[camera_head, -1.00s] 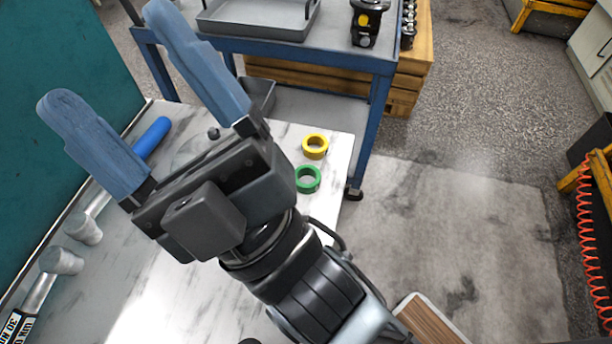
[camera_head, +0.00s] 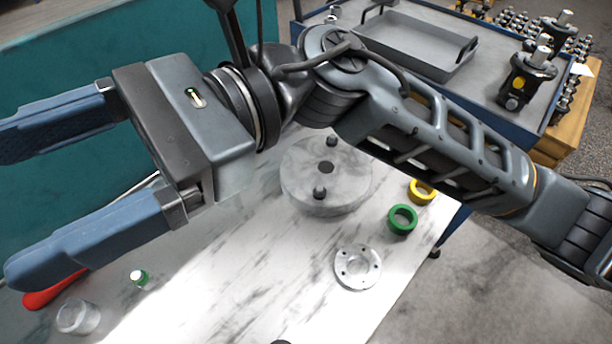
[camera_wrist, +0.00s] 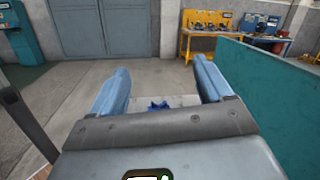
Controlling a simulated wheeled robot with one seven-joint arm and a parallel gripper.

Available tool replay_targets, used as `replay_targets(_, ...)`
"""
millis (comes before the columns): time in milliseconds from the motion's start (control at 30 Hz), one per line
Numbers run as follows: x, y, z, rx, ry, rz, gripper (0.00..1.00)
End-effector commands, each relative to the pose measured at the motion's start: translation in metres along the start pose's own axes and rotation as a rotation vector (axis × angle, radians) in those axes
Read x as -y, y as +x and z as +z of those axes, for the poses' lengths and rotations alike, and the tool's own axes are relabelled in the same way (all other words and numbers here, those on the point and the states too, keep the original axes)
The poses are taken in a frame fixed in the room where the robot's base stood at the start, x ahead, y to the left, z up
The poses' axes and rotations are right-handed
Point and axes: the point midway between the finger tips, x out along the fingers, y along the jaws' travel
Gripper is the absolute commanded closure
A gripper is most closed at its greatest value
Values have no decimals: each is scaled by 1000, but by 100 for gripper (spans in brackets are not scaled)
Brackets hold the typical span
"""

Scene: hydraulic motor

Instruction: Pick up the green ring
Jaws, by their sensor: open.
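The green ring (camera_head: 403,219) lies flat on the marble-patterned worktable (camera_head: 250,275), near its right edge. The yellow ring (camera_head: 422,191) lies just behind it, partly covered by my arm. My gripper (camera_head: 20,205) is open and empty at the left of the head view, its blue fingers pointing left, away from the green ring and raised above the table. In the wrist view my open gripper (camera_wrist: 160,85) faces across the room. The green ring does not show there.
A round grey disc (camera_head: 300,190) with pegs and a flanged metal plate (camera_head: 358,267) lie near the ring. A glass jar (camera_head: 78,317), a small green-and-white item (camera_head: 139,278) and a red-handled tool (camera_head: 55,290) are at front left. A blue cart with a tray (camera_head: 425,45) stands behind.

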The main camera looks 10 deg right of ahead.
Motion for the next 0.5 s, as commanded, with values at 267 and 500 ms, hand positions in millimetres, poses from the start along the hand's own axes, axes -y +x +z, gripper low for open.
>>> replay_targets(267, -21, -96, -101, -522, -156, 189, 21)
replay_targets(500, -57, -238, -151, -925, -180, 404, 21)
